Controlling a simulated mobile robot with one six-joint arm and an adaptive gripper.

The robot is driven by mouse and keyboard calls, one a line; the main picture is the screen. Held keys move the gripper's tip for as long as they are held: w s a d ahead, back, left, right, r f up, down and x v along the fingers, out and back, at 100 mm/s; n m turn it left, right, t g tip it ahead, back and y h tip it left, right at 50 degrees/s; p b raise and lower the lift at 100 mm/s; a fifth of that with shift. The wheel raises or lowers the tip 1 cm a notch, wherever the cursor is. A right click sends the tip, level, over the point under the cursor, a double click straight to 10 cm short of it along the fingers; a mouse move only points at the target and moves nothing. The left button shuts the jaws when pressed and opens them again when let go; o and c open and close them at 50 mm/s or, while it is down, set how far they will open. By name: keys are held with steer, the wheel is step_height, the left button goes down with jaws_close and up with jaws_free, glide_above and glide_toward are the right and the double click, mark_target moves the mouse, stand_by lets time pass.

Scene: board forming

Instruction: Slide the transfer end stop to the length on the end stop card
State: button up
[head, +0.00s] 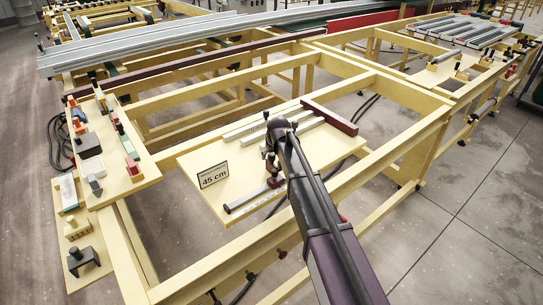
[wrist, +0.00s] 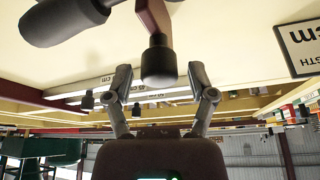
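The end stop card (head: 213,175) reads 45 cm and stands at the left of the pale board (head: 205,150); its edge also shows upside down at right in the wrist view (wrist: 300,38). The transfer end stop has a red-brown block (wrist: 152,17) and a black knob (wrist: 158,60). In the head view its red-brown part (head: 275,182) sits on a pale rail (head: 245,199) near the board's front edge, partly behind my arm. My gripper (wrist: 163,82) is open, with one finger on each side of the knob and visible gaps. Whether the fingers reach around the knob is unclear.
Pale bars (head: 245,130) and a dark red bar (head: 330,117) lie behind my gripper on the board. A side shelf (head: 112,165) with several small blocks and clamps is at left. Yellow frame beams (head: 400,140) surround the board; bare floor lies at right.

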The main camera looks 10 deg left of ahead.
jaws_close()
steer(key=shift+s+a, duration=0.15)
steer(key=shift+s, duration=0.05)
steer(key=shift+o, duration=1.7)
jaws_free()
steer(key=shift+w, duration=0.15)
steer(key=p+v, duration=1.2)
steer(key=v, duration=0.2)
steer(key=shift+p, duration=0.4)
steer(key=shift+w, duration=0.15)
steer(key=s+d+f+m+g+h+b, duration=0.1)
steer(key=s+d+f+m+g+b, duration=0.1)
steer(key=s+d, duration=1)
steer(key=s+d+f+m+g+h+b, duration=0.1)
steer(key=s+d+f+m+g+b, duration=0.1)
steer(key=s+d+f, duration=0.4)
steer(key=s+d+m+b, duration=0.1)
steer(key=s+d, duration=0.4)
steer(key=d, duration=0.7)
steer(key=shift+s+m+b, duration=0.4)
steer(key=shift+b, duration=0.4)
